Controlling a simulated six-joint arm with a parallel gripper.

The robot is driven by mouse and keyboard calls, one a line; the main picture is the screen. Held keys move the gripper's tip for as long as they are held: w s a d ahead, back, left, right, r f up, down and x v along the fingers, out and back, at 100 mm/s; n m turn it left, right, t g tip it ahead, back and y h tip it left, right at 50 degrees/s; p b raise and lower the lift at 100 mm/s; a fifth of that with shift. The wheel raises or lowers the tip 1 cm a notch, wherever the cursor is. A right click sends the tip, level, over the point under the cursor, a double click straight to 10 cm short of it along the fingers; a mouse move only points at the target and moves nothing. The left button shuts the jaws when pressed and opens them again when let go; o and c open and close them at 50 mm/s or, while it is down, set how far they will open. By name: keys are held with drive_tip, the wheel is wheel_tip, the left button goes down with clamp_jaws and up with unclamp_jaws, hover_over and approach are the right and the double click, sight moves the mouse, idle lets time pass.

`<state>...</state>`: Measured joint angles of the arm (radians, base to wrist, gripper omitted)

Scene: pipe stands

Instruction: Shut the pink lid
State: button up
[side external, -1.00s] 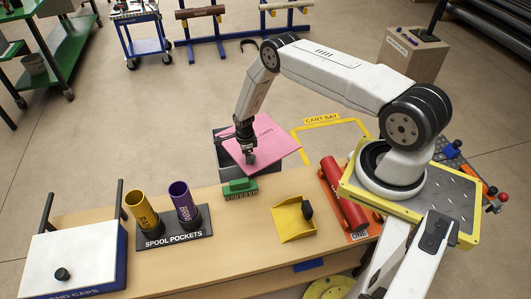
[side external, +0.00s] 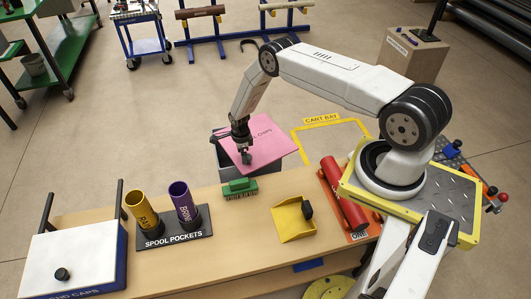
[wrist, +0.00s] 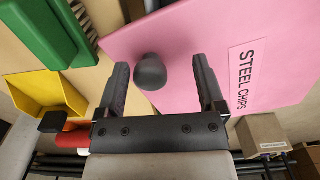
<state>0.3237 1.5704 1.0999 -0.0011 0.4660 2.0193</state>
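The pink lid (side external: 268,138), lettered STEEL CHIPS in the wrist view (wrist: 225,45), sits tilted and skewed over a dark box (side external: 222,158) behind the bench. Part of the box shows beneath its left side. A dark round knob (wrist: 150,72) stands on the lid. My gripper (side external: 246,158) is over the lid's near left part. In the wrist view my gripper (wrist: 160,75) has its fingers apart, with the knob between them, closer to the left finger. A gap shows between the knob and the right finger. Whether the left finger touches it I cannot tell.
A green brush (side external: 240,188) lies on the bench just in front of the lid. A yellow dustpan (side external: 293,220) and a red cylinder (side external: 343,197) are to the right. Yellow and purple tubes (side external: 183,203) stand upright in the spool pockets at left, beside a white-lidded box (side external: 80,255).

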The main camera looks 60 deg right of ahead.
wheel_tip(320, 180, up, 7)
idle(1.3)
drive_tip(key=shift+s+a, duration=0.1)
